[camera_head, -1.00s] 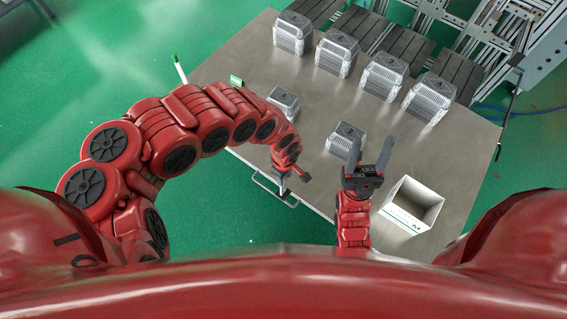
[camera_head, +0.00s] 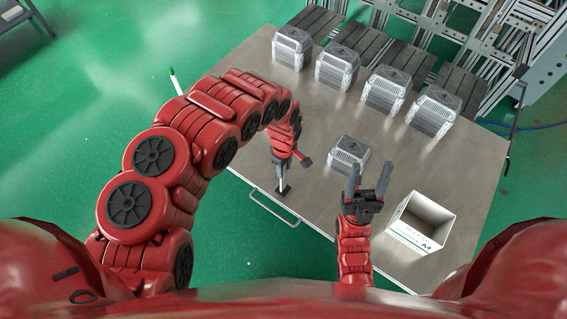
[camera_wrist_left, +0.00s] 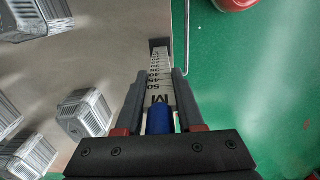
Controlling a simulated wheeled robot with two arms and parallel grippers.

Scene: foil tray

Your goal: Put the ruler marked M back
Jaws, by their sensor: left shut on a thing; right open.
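The ruler marked M (camera_wrist_left: 157,80) is pale with dark numbers and a blue end. My left gripper (camera_wrist_left: 160,74) is shut on it near the M, and the ruler extends away to a dark block at its far end. In the head view the ruler (camera_head: 281,176) hangs below my left gripper (camera_head: 282,158), over the table's front edge area; I cannot tell whether it touches anything. A white open box (camera_head: 408,238) with an M on its front stands at the table's right front. My right gripper (camera_head: 370,172) is open and empty, left of this box.
Several grey ribbed containers (camera_head: 337,67) stand along the back of the table (camera_head: 310,115); another (camera_head: 349,153) stands mid-table, just beyond my right gripper. A white stick with a green top (camera_head: 174,82) shows at the far left edge. A metal rail runs along the front edge.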

